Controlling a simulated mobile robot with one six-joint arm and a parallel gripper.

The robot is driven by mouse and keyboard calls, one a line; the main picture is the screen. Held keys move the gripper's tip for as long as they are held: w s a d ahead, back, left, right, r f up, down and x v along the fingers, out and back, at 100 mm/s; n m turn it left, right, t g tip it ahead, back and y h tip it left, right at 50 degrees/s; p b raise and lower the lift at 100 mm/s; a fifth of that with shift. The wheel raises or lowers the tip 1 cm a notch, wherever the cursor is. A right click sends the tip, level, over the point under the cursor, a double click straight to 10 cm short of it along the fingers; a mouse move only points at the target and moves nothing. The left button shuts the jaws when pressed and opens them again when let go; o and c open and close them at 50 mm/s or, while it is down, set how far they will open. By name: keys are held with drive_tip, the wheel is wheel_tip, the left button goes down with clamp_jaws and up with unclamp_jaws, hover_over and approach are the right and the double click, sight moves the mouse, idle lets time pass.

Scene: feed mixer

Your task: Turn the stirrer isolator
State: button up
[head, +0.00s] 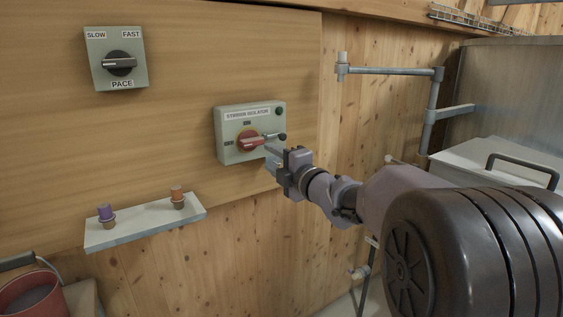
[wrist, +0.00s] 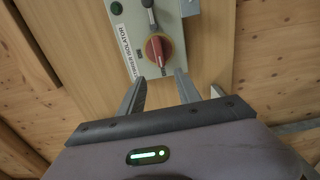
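The stirrer isolator (head: 224,133) is a pale grey-green box on the wooden wall, with its name on a label. Its round red switch (head: 248,141) has a red handle pointing right in the head view. A dark rounded piece sits at the box's right edge. In the wrist view the box appears turned on its side, with the red switch (wrist: 157,50) just beyond my fingertips. My gripper (head: 270,157) is open and empty at the box's lower right. Its two fingers (wrist: 160,82) are spread, with the switch lying ahead of the gap. I see no clear contact.
A pace dial box (head: 102,73) with a black knob is at upper left. A small shelf (head: 147,230) below holds a purple-topped and an orange-topped item. A red bucket (head: 30,298) is at lower left. Metal pipes (head: 395,71) and a grey lidded container (head: 480,165) are right.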

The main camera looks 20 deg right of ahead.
drive_tip(key=v, duration=0.4)
drive_tip(key=shift+s+d, duration=0.1)
drive_tip(key=shift+s, duration=0.15)
drive_tip(key=s+d+f+m+g+h, duration=0.2)
drive_tip(key=s+d+m+g+h, duration=0.15)
drive_tip(key=s+m+h, duration=0.75)
drive_tip(key=s+a+f+m+g+y, duration=0.2)
drive_tip(key=s+a+f+m, duration=0.1)
drive_tip(key=s, duration=0.5)
drive_tip(key=s+a+f+m+g+y, duration=0.3)
drive_tip(key=s+f+m, duration=0.3)
drive_tip(key=s, duration=0.3)
drive_tip(key=s+a+f+m+g+y, duration=0.2)
drive_tip(key=s+a+f+m+g, duration=0.1)
drive_tip(key=s, duration=0.5)
drive_tip(key=a+f+m, duration=0.1)
drive_tip(key=a+m, duration=0.1)
drive_tip(key=m, duration=0.1)
drive_tip(key=shift+s+a+f, duration=0.15)
drive_tip(key=shift+s+f, duration=0.1)
drive_tip(key=shift+f, duration=0.1)
drive_tip(key=shift+c, duration=0.2)
